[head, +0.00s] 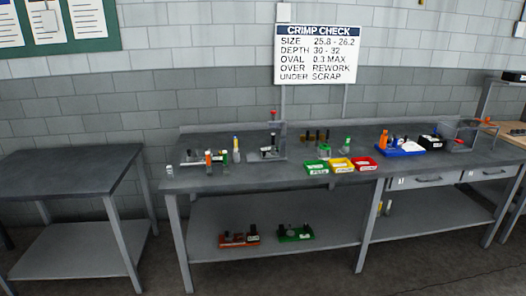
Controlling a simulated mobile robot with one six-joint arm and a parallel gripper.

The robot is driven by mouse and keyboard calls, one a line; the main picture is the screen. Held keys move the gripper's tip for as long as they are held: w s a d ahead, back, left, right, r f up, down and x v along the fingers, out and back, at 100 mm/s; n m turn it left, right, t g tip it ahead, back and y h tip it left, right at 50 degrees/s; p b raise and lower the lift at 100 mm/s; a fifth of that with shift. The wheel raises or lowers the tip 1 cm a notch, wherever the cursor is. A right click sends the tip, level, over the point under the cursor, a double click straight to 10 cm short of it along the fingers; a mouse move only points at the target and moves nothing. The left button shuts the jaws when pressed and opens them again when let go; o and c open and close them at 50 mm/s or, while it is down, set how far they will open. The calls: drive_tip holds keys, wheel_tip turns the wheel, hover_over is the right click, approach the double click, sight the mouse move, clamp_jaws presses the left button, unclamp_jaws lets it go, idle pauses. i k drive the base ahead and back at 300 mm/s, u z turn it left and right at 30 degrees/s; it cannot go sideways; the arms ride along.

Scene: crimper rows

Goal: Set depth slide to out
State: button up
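I cannot single out the depth slide at this size. A small grey upright fixture (282,142) with a red-topped part (273,113) and a pale label low down stands at the back of the long grey workbench (300,178). Another grey frame (474,128) with an orange piece stands near the bench's right end. Which of these, if either, carries the slide I cannot tell, nor its setting. My gripper is not in view.
Green (316,167), yellow (341,164) and red (365,164) bins sit at the bench's front edge. A blue tray (400,149) holds bottles. Small bottles cluster at left. A crimp check sign (315,54) hangs behind. A bare table (65,172) stands left, with floor between.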

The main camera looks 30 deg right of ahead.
sight(265, 155)
drive_tip(key=z, duration=0.05)
drive_tip(key=i, duration=0.9)
drive_tip(key=u, duration=0.05)
